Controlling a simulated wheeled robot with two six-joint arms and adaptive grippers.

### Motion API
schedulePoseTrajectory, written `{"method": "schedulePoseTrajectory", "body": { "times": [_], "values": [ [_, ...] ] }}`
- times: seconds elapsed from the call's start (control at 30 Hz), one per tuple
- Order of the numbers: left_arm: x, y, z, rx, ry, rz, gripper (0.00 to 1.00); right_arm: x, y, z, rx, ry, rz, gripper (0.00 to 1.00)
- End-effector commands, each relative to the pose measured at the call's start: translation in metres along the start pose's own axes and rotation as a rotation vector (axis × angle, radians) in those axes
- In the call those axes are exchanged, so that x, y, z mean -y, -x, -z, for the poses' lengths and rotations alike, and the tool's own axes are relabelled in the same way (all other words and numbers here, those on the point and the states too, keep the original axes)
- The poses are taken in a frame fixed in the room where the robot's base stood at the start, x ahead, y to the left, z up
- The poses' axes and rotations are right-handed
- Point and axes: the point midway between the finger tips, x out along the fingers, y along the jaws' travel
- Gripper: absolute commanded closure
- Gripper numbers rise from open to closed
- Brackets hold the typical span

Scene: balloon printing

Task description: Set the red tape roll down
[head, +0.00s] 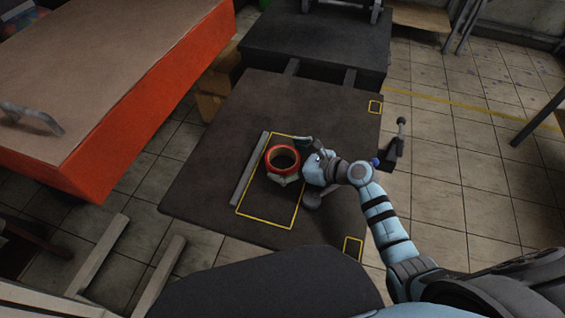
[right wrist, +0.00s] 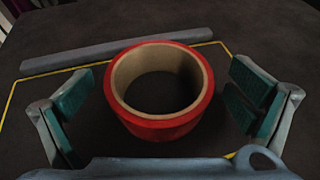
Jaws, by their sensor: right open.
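The red tape roll (head: 270,159) lies flat inside the yellow-outlined rectangle (head: 240,211) on the dark table. It has a tan inner core. In the right wrist view the roll (right wrist: 160,129) sits between the two green-padded fingers of my right gripper (right wrist: 160,110), with a gap on each side. My right gripper (head: 297,161) is open around the roll in the head view, and part of the roll's right side is close to it. My left gripper is not in view.
A grey bar (head: 249,169) lies along the left side of the yellow rectangle; it also shows in the right wrist view (right wrist: 115,50). A dark lever device (head: 390,152) stands at the table's right edge. An orange-sided bench (head: 130,125) is at the left. The table's far part is clear.

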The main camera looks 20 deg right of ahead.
Motion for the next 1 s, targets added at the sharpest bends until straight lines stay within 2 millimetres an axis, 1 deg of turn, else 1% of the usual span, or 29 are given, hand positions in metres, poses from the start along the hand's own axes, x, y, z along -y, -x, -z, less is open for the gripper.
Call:
{"method": "schedulePoseTrajectory", "body": {
  "times": [0.17, 0.4, 0.5, 0.73, 0.83, 0.93, 1.0],
  "values": [
    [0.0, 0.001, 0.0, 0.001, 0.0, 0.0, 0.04, 0.0, 0.0, 0.0, -0.001, 0.001, 0.0, 0.0],
    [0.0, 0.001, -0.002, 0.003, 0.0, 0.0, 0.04, 0.0, 0.001, 0.0, -0.001, 0.001, 0.001, 0.39],
    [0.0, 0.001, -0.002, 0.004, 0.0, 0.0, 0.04, 0.0, 0.001, 0.0, -0.001, 0.001, 0.001, 0.53],
    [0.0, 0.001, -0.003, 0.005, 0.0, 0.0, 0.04, 0.0, 0.001, -0.001, -0.001, 0.001, 0.001, 0.53],
    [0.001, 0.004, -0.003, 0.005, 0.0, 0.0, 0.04, 0.001, 0.003, -0.006, -0.001, 0.002, 0.001, 0.53],
    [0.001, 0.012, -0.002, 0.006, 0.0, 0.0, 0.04, 0.001, 0.009, -0.019, 0.0, 0.004, 0.001, 0.53],
    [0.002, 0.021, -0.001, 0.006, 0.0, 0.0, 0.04, 0.001, 0.015, -0.035, 0.001, 0.005, 0.001, 0.53]
  ]
}}
